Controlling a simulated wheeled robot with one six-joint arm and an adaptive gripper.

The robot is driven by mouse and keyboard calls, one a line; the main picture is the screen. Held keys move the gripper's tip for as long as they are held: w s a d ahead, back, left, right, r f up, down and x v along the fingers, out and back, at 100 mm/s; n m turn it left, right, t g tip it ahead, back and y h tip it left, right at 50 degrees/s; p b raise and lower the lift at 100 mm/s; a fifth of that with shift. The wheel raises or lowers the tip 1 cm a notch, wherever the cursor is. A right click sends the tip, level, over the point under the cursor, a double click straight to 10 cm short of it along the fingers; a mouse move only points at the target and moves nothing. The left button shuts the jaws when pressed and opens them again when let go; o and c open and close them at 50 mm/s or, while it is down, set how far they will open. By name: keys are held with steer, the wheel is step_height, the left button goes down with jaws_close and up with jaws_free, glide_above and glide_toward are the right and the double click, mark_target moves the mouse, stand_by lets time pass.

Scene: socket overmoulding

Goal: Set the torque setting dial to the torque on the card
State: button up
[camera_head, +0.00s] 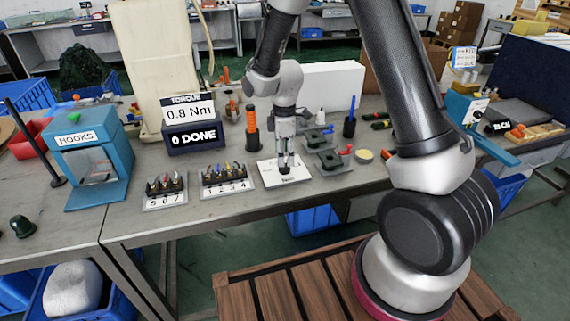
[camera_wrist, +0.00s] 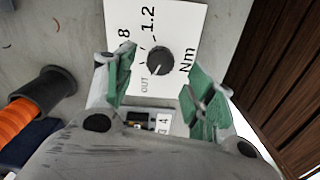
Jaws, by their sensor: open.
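The torque card (camera_head: 188,108) stands at the back of the bench and reads 0.8 Nm. The black round torque dial (camera_wrist: 160,61) sits on a white plate (camera_wrist: 180,25); the plate also shows in the head view (camera_head: 268,178). The plate carries 1.2, a partly hidden number ending in 8, OUT and Nm. A pale mark on the dial seems to face OUT, but it is small. My gripper (camera_head: 285,163) is just above the dial, pointing down. In the wrist view its green-padded fingers (camera_wrist: 160,82) are apart, with the dial between and slightly beyond them; contact is not clear.
A 0 DONE display (camera_head: 195,137) stands below the card. Numbered racks (camera_head: 227,188) are left of the plate. An orange-handled tool in a black holder (camera_head: 252,128) stands behind it. Dark fixtures (camera_head: 330,160) are close on the right. A blue HOOKS box (camera_head: 92,165) is farther left.

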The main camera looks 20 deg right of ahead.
mark_target(284, 168)
steer(key=shift+f, duration=2.3)
steer(key=c, duration=1.1)
